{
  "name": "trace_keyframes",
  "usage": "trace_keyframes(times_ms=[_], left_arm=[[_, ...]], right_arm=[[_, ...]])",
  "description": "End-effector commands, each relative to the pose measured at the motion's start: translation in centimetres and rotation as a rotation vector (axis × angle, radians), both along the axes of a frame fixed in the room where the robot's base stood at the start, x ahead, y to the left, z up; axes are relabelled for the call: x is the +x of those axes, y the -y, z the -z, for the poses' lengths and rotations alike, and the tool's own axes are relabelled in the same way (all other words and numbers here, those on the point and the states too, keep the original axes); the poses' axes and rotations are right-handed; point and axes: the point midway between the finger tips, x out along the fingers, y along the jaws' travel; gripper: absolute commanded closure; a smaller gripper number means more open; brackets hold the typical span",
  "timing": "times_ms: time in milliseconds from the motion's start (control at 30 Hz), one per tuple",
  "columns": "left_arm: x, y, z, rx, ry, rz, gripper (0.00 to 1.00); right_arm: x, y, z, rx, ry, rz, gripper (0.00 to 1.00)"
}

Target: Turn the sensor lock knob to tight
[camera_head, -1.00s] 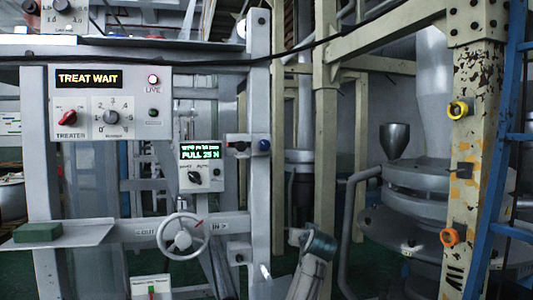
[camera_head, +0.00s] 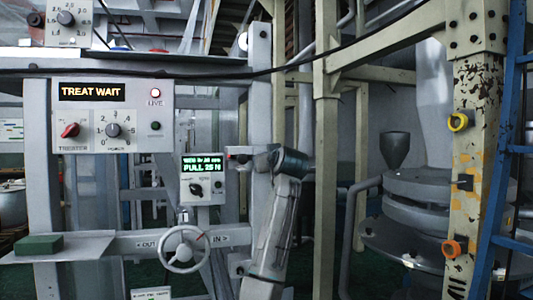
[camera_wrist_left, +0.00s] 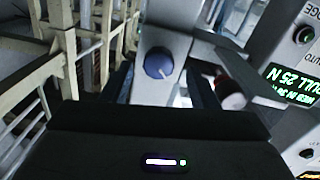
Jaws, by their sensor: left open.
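A round blue knob (camera_wrist_left: 158,63) with a white pointer line sits on a grey bracket in the left wrist view. I take it to be the sensor lock knob. In the head view it is hidden behind my arm. My left gripper (camera_wrist_left: 155,92) is open, its dark fingers low on either side of the view, just short of the knob, with nothing visible between them. In the head view my left arm rises from the bottom middle, and its wrist is at the bracket on the grey post. My right gripper is not in view.
A handwheel (camera_head: 184,249) is below. A treater panel (camera_head: 112,117) is at left, and a cream post (camera_head: 326,170) stands right of my arm.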

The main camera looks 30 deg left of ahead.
Motion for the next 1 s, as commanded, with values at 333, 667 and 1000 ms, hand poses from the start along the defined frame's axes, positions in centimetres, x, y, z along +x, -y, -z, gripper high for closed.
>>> trace_keyframes(times_ms=[333, 667, 1000], left_arm=[[1.7, -1.8, 0.0, -0.001, 0.001, 0.001, 0.46], [1.7, -1.8, 0.0, 0.001, 0.001, 0.001, 0.73], [1.6, -1.7, 0.0, 0.012, -0.012, 0.001, 0.91]], right_arm=[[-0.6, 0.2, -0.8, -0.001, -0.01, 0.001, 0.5], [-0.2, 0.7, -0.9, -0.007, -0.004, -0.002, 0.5], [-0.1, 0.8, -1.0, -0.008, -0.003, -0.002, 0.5]])
